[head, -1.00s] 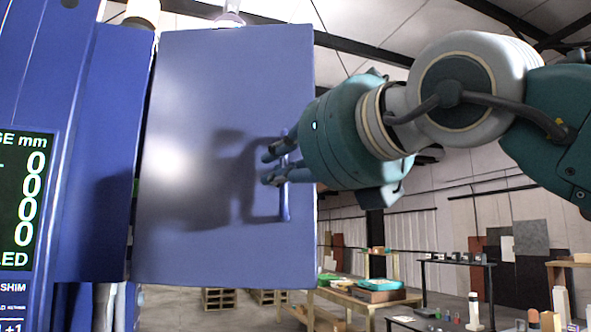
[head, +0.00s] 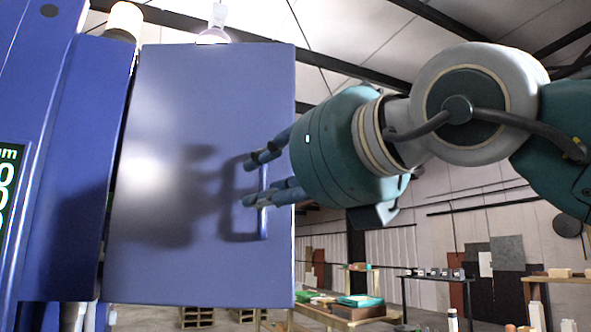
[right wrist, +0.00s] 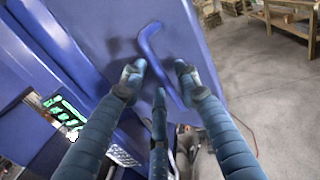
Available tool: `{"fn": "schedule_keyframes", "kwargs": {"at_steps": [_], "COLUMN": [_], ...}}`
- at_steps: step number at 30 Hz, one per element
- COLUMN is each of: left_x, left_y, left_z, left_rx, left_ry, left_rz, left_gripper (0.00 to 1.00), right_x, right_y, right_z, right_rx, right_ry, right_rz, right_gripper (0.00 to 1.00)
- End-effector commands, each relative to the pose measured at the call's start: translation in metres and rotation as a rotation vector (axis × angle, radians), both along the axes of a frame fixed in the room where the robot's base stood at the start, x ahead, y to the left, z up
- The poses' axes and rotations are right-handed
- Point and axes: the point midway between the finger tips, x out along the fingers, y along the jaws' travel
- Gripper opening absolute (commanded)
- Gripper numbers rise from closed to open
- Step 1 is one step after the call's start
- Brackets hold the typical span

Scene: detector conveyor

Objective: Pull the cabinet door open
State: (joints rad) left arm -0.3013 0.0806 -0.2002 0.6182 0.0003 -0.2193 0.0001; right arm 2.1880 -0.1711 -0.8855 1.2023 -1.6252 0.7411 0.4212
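The blue cabinet door (head: 180,120) fills the middle of the head view, with a dark gap along its left edge. A blue bar handle (head: 263,223) stands upright near its right edge. My right gripper (head: 256,179) is at the handle from the right, its fingers spread above and below each other and partly covering the bar. In the right wrist view, the fingers (right wrist: 160,82) are apart, with the curved handle (right wrist: 150,45) running between them. I cannot tell whether any finger touches it. My left gripper is not in view.
The blue cabinet body with a green-digit display (head: 10,190) is at the left. A wooden table (head: 345,312) with items and a dark shelf table (head: 430,278) stand in the back right. Pallets (head: 197,317) lie on the floor behind. Open floor (right wrist: 255,85) shows beside the door.

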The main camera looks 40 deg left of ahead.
Motion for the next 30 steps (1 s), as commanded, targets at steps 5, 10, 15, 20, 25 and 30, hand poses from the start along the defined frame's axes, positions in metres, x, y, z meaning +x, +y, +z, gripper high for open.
{"fn": "schedule_keyframes", "kwargs": {"at_steps": [5,10,15,20,25,30], "left_x": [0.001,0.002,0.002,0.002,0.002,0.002], "left_y": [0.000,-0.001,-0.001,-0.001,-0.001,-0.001], "left_z": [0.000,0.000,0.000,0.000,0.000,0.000], "left_rx": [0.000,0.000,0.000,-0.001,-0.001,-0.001], "left_ry": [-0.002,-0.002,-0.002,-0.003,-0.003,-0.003], "left_rz": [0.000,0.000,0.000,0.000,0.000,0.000], "left_gripper": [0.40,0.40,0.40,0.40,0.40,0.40], "right_x": [-0.005,-0.011,-0.015,-0.016,-0.016,-0.016], "right_y": [-0.041,-0.073,-0.092,-0.096,-0.096,-0.096], "right_z": [0.001,0.001,0.001,0.000,0.000,0.000], "right_rx": [0.002,0.002,0.001,0.000,0.000,0.000], "right_ry": [-0.002,-0.002,-0.001,-0.001,-0.001,-0.001], "right_rz": [-0.002,-0.002,-0.001,0.000,0.000,0.000], "right_gripper": [0.32,0.32,0.32,0.32,0.32,0.32]}}
